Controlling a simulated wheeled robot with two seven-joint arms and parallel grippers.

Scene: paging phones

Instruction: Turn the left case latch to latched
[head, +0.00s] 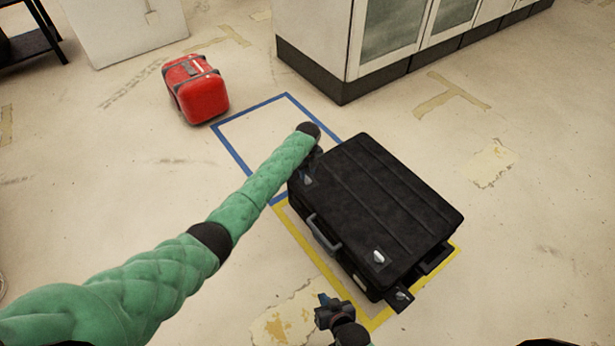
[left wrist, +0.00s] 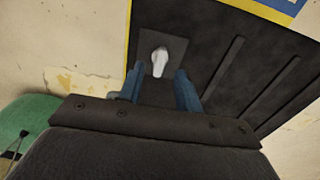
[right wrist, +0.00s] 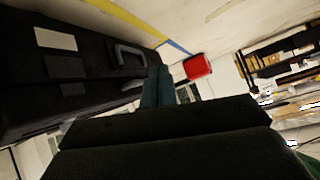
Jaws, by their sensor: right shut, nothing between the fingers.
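The black case (head: 385,195) lies flat on the floor. Its left latch (head: 307,181) is a small silver knob near the case's left end. In the left wrist view the same latch (left wrist: 159,61) sits on a dark square plate, its long side roughly upright in the picture. My left gripper (head: 314,152) is over that end of the case, pointing down. Its blue fingers (left wrist: 158,88) are open, one on each side of the latch in that picture, with no contact visible. My right gripper (head: 329,305) is shut and empty, in front of the case.
The right latch (head: 378,257) and the carry handle (head: 323,236) are on the case's near side. Yellow tape (head: 311,253) outlines its spot. An empty blue tape square (head: 250,105) lies behind it. A red case (head: 203,95) and a cabinet (head: 345,60) stand farther back.

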